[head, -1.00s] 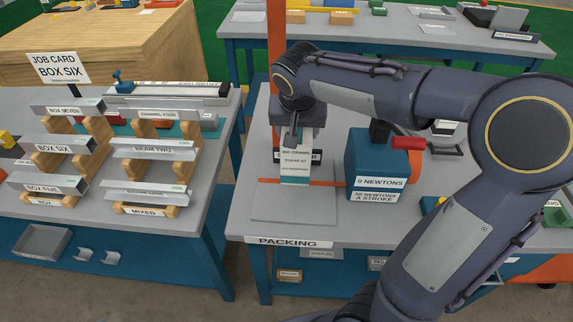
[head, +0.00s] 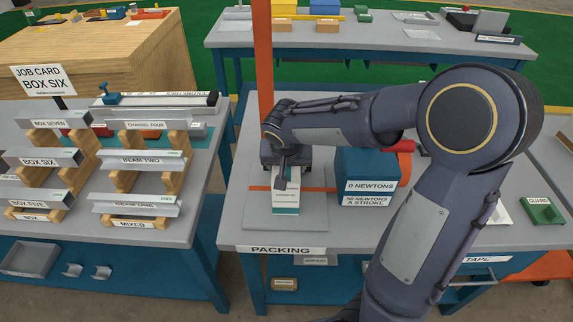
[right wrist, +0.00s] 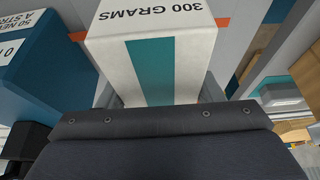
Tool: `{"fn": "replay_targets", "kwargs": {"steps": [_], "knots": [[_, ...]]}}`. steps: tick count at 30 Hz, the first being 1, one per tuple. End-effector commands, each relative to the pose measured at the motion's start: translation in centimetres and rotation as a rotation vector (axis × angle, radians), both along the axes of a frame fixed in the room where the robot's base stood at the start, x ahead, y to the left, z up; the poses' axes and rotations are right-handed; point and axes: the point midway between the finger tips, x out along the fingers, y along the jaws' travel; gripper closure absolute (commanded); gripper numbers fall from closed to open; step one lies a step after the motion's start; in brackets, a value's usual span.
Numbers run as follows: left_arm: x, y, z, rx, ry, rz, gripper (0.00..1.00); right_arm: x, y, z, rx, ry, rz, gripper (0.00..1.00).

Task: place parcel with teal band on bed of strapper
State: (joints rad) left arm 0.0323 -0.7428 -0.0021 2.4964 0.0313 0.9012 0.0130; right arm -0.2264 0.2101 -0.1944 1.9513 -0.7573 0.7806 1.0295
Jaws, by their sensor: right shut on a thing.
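The white parcel with a teal band (head: 286,198) is in my right gripper (head: 284,170), over the grey bed (head: 250,215) of the strapper. In the right wrist view, the parcel (right wrist: 205,60) shows its teal stripe and "300 GRAMS". The gripper's fingertips are largely hidden in both views. I cannot tell whether the parcel's base touches the bed. The strapper's blue housing (head: 368,172), marked "0 NEWTONS", stands just right of the parcel. An orange strap (head: 258,188) crosses the bed beside it. My left gripper is out of view.
A tall orange post (head: 263,60) rises behind the bed. On the left table, wooden racks (head: 125,180) hold several labelled metal channels. A green "GUARD" block (head: 541,211) lies at the right. The bed's front is clear.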

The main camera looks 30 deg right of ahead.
Motion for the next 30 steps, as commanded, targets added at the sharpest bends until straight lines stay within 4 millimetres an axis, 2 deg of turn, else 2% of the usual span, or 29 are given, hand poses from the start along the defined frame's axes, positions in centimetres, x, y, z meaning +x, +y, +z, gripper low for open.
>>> {"fn": "replay_targets", "kwargs": {"steps": [1, 2, 7, 14, 19, 30], "knots": [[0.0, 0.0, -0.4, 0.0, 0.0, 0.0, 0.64, 0.0, 0.0, -0.3, 0.0, -0.001, 0.0, 0.72], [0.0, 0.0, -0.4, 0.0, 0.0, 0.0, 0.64, 0.0, 0.0, -0.3, 0.0, 0.0, 0.0, 0.39], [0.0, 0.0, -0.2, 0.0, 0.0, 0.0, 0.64, 0.0, 0.0, -0.2, 0.0, 0.0, 0.0, 0.18], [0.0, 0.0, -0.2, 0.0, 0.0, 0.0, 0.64, 0.0, 0.0, -0.1, 0.0, 0.0, 0.0, 0.18], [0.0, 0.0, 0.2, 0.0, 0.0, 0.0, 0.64, -0.2, 0.1, 0.8, 0.001, -0.003, 0.001, 0.18], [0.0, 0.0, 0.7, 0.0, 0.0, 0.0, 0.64, -2.6, 1.7, 7.8, 0.002, -0.004, 0.002, 0.18]]}}
